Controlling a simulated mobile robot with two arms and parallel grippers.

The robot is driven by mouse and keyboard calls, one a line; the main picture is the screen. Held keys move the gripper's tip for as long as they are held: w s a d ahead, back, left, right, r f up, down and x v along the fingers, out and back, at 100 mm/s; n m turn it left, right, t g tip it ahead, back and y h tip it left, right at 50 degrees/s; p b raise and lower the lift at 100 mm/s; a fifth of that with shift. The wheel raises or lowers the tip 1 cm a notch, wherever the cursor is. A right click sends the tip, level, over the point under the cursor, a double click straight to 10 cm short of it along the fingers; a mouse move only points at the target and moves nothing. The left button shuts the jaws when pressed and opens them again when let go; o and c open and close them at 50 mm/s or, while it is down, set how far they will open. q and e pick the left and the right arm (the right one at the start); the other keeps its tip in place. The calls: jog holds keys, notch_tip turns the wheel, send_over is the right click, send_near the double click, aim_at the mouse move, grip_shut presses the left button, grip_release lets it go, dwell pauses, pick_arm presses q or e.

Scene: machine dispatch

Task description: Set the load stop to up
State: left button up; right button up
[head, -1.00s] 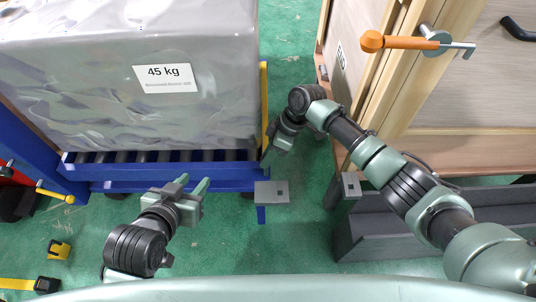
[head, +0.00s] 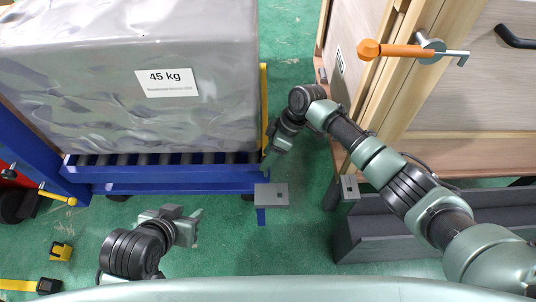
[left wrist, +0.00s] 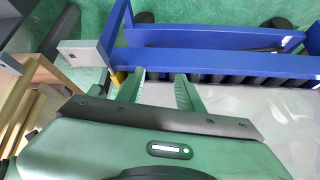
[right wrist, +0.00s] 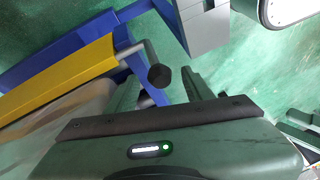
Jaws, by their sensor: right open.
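The blue roller cart (head: 170,187) carries a grey wrapped load (head: 120,60) labelled 45 kg. A yellow bar (head: 264,90) stands along the cart's right end; I take it for the load stop. In the right wrist view the yellow bar (right wrist: 60,75) runs in from the left, beside a grey lever with a black knob (right wrist: 159,76). My right gripper (head: 268,164) is at the cart's right corner. Its open fingers (right wrist: 160,92) stand either side of the knob; contact is unclear. My left gripper (head: 198,228) is open and empty before the cart, also in its wrist view (left wrist: 158,88).
A wooden cabinet (head: 470,155) with an orange-handled latch (head: 395,50) stands at right. A dark grey trough (head: 390,240) lies below it. A grey plate (head: 272,194) projects from the cart's front. Yellow-black pieces (head: 60,251) lie on the green floor at left.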

pick_arm(q)
jog(key=s+a+f+g+y+p, duration=0.1)
jog(key=s+a+g+p, duration=0.1)
jog(key=s, duration=0.5)
jog(key=shift+g, duration=0.9)
pick_arm(e)
jog(key=v, duration=0.7)
jog(key=shift+d+r, duration=0.2)
jog(key=shift+r, duration=0.15)
pick_arm(q)
jog(key=shift+a+f, duration=0.1)
